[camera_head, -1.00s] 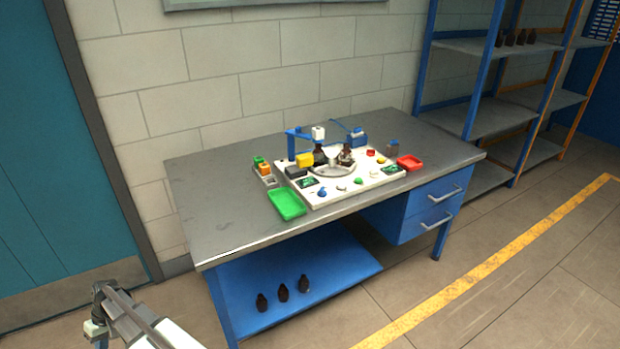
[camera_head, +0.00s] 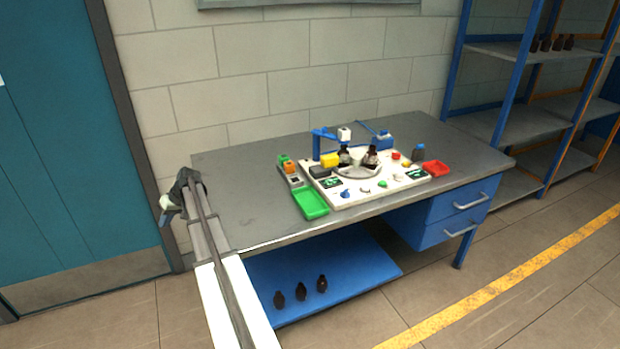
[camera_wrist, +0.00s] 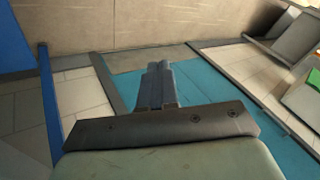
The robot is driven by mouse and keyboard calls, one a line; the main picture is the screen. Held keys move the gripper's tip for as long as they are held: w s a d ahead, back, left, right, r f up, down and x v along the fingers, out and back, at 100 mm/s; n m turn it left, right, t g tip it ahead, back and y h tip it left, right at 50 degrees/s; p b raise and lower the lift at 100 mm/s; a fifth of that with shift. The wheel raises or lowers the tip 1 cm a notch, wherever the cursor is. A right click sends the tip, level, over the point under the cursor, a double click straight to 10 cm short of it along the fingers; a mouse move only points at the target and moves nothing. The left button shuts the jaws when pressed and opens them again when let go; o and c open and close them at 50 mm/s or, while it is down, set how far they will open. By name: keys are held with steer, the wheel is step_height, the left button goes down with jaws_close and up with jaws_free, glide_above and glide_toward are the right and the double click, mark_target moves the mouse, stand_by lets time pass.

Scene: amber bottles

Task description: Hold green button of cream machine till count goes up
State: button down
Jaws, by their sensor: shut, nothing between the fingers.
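The cream machine (camera_head: 352,196) is a flat panel on the grey workbench, with bottles on a round plate, small displays and several coloured buttons. A small green button (camera_head: 383,184) shows near the middle of its front edge. The count on the displays is too small to read. My gripper (camera_head: 176,190) is at the left, beyond the bench's left end and well apart from the machine. In the wrist view my gripper (camera_wrist: 159,75) has its fingers together and empty, with wall, floor and teal door behind.
On the grey bench (camera_head: 240,190), a green tray (camera_head: 311,205) lies left of the machine and a red tray (camera_head: 437,168) right of it. Dark bottles (camera_head: 300,291) stand on the blue lower shelf. The bench's left part is bare. A blue rack (camera_head: 520,120) stands at right.

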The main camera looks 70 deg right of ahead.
steer(key=shift+m+t+h, duration=0.6)
steer(key=shift+m+h, duration=0.1)
steer(key=shift+h, duration=0.2)
steer(key=s+d+r, duration=0.2)
steer(key=s+d, duration=0.1)
steer(key=d, duration=0.3)
steer(key=s+d+r, duration=0.3)
steer(key=s+d, duration=0.1)
steer(key=d, duration=0.2)
steer(key=s+d+r, duration=0.2)
steer(key=s+d, duration=0.2)
steer(key=d, duration=0.2)
steer(key=shift+d+r, duration=0.1)
steer(key=shift+r, duration=0.15)
steer(key=s+d+r+m+h, duration=0.1)
steer(key=s+d+r, duration=0.3)
steer(key=s+d, duration=0.95)
step_height(320, 180, up, 7)
steer(key=m+t+h, duration=0.2)
steer(key=m+h, duration=0.1)
steer(key=m, duration=0.1)
glide_above(386, 182)
steer(key=shift+a+r, duration=0.15)
steer(key=shift+a, duration=0.05)
steer(key=shift+f, duration=4.4)
steer(key=shift+f, duration=0.2)
steer(key=shift+f, duration=0.25)
